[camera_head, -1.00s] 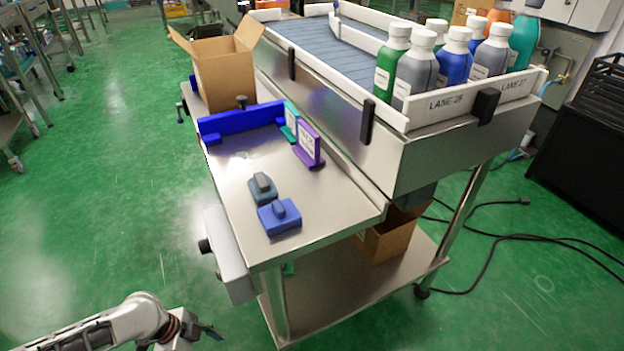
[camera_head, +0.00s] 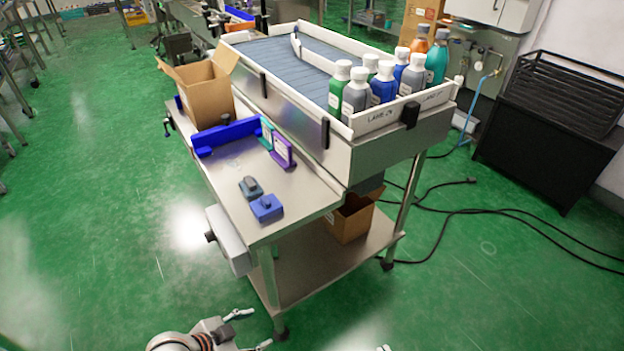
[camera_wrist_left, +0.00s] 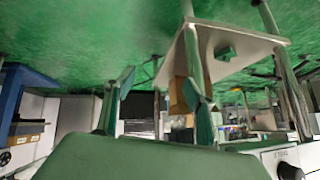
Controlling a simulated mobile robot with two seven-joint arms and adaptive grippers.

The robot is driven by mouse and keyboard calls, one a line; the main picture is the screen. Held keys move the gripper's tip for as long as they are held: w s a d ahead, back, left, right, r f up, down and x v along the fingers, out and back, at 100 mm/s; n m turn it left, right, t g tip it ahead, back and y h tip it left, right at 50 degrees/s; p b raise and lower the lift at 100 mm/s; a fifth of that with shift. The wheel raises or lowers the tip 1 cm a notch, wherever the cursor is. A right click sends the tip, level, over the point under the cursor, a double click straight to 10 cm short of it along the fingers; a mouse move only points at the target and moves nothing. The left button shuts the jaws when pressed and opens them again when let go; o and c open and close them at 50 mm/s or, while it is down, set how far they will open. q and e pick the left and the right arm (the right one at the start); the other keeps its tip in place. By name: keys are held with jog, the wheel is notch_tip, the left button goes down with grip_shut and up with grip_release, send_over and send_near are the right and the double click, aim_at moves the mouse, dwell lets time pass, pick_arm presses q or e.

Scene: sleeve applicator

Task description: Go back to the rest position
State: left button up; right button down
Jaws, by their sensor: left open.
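My left gripper (camera_head: 251,330) is at the bottom of the head view, low over the green floor in front of the workbench. Its two fingers are spread and nothing is between them. In the left wrist view the two fingers (camera_wrist_left: 162,100) stand apart, and the bench shows tilted behind them. A small pale tip at the bottom edge of the head view may belong to my right gripper; the rest of it is out of the picture.
The steel bench (camera_head: 290,205) holds a blue block (camera_head: 266,208), a grey-blue block (camera_head: 250,187), a purple label stand (camera_head: 283,152), a blue fence (camera_head: 226,136) and an open carton (camera_head: 203,92). Bottles (camera_head: 356,95) stand in the conveyor lane.

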pick_arm(q)
jog(key=s+a+r+n+t+y+p, duration=0.3)
jog(key=s+r+n+p, duration=0.4)
jog(key=s+r+p, duration=0.3)
jog(key=s+a+r+t, duration=0.1)
jog(key=s+a+r, duration=0.1)
jog(key=s+r, duration=0.2)
jog(key=shift+s+r, duration=0.3)
jog(key=shift+s, duration=0.3)
pick_arm(e)
jog(key=s+d+g+h, duration=0.1)
jog(key=s+d, duration=0.2)
jog(key=d, duration=0.2)
jog(key=shift+s+d+f+n+g+h, duration=0.25)
jog(key=shift+s+n+g+h, duration=0.05)
jog(key=shift+s, duration=0.05)
